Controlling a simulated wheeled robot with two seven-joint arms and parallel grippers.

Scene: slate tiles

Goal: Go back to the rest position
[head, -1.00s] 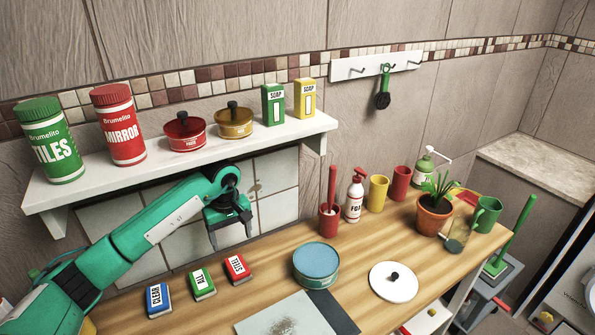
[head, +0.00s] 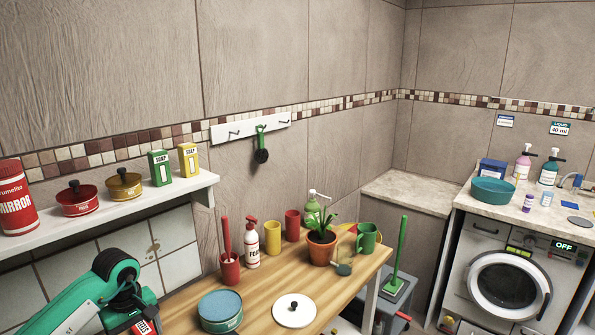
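My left arm comes in at the lower left corner of the head view. Its gripper (head: 118,314) hangs at the bottom edge, in front of the tiled wall and over the left end of the wooden counter (head: 265,291). Its fingertips are cut off or hidden, so I cannot tell whether it is open. A red block (head: 146,326) shows partly beside it; I cannot tell whether they touch. My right gripper is out of view.
The white shelf (head: 110,217) holds pots, soap boxes and a red canister above my arm. A blue-topped tin (head: 220,309), a white lid (head: 294,311), cups and a potted plant (head: 321,243) crowd the counter. A washing machine (head: 505,290) stands at right.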

